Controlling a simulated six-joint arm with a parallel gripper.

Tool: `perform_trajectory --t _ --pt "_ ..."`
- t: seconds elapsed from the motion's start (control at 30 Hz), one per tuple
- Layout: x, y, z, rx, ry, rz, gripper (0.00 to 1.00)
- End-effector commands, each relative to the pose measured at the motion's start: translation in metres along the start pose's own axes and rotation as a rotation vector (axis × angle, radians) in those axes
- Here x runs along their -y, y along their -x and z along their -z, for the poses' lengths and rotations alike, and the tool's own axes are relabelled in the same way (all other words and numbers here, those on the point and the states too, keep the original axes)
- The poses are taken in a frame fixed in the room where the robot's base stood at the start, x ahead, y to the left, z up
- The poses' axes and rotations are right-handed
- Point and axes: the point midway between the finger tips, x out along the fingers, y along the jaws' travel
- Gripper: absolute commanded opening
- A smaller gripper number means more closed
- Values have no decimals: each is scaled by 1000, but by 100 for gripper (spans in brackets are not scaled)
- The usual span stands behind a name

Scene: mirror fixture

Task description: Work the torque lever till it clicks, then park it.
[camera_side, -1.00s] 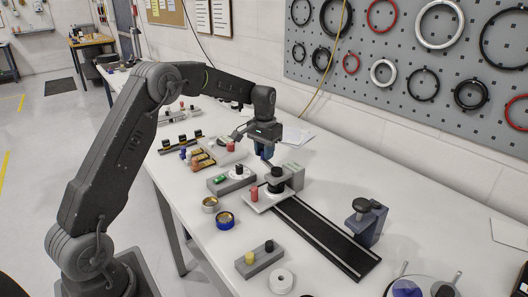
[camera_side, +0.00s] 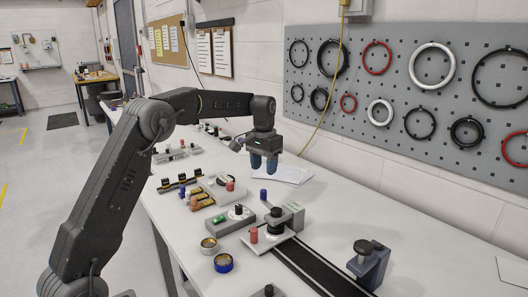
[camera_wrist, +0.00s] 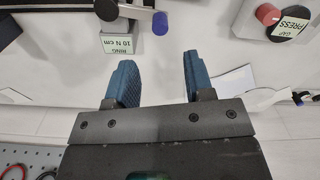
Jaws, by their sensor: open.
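In the side view my gripper (camera_side: 264,164) hangs above the table, up and apart from the blue tip.
A red cylinder (camera_side: 253,235) stands on the fixture's plate. A black rail (camera_side: 310,270) runs toward the front right, beside a blue-grey clamp post (camera_side: 368,265). Papers (camera_side: 285,174) lie behind my gripper.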

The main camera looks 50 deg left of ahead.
Motion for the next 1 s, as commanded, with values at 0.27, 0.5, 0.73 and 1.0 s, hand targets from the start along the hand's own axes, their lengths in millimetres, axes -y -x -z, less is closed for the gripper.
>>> perform_trajectory --t 0.27,0.5,0.73,1.0 --pt "0 42 1 -2 0 0 48" --pt "0 50 0 0 0 0 48" --pt "0 50 0 0 0 0 48" --pt "-9 60 -10 -21 -12 2 48"
